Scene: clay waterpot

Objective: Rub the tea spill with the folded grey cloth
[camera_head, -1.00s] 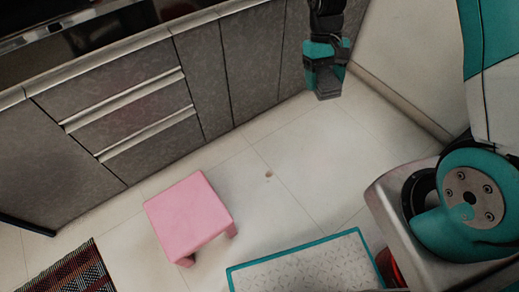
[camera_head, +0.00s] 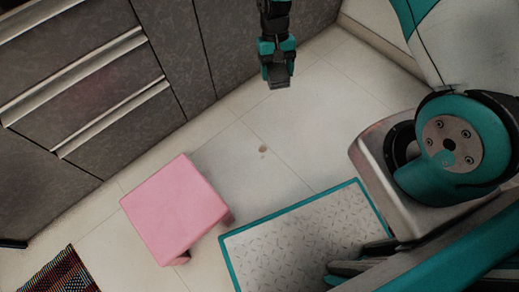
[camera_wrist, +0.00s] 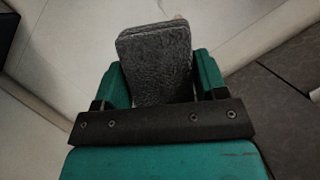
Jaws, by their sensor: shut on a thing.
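The tea spill (camera_head: 263,150) is a small brown spot on the pale tiled floor in the head view, right of the pink stool. My gripper (camera_head: 277,72) hangs above the floor, beyond the spill and near the cabinets. In the wrist view my gripper (camera_wrist: 158,85) is shut on the folded grey cloth (camera_wrist: 155,55), a dark grey pad standing out between the green fingers. The cloth also shows in the head view (camera_head: 279,80) as a dark piece at the gripper's end. It is apart from the spill.
A pink stool (camera_head: 174,208) stands left of the spill. A teal-edged patterned platform (camera_head: 300,238) lies in front. Grey cabinets (camera_head: 100,115) line the back left, and a striped mat (camera_head: 60,277) lies at bottom left. The floor around the spill is clear.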

